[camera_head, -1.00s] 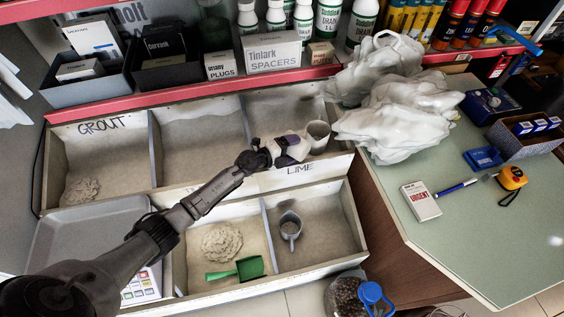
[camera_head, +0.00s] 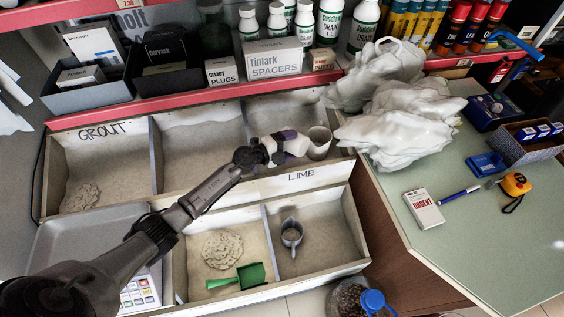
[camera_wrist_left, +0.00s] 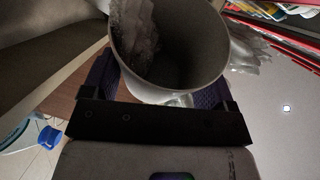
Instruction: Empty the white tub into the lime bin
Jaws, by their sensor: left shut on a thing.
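My left gripper (camera_head: 291,146) is shut on the white tub (camera_head: 319,150), a pale cup-like vessel. The tub is above the right end of the bins, near the board between the upper and lower rows. In the left wrist view, I look into the mouth of the tub (camera_wrist_left: 182,60); pale powder (camera_wrist_left: 135,35) lies along its left inner wall. The LIME label (camera_head: 301,175) is on that board, directly above the lower right compartment (camera_head: 335,235). My right gripper is not in view.
The lower left compartment holds a pale heap (camera_head: 222,249) and a green scoop (camera_head: 240,277). The GROUT compartment (camera_head: 115,165) is at upper left. White plastic bags (camera_head: 400,110) lie close right of the tub. A blue-topped jar (camera_head: 355,299) stands below the bins.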

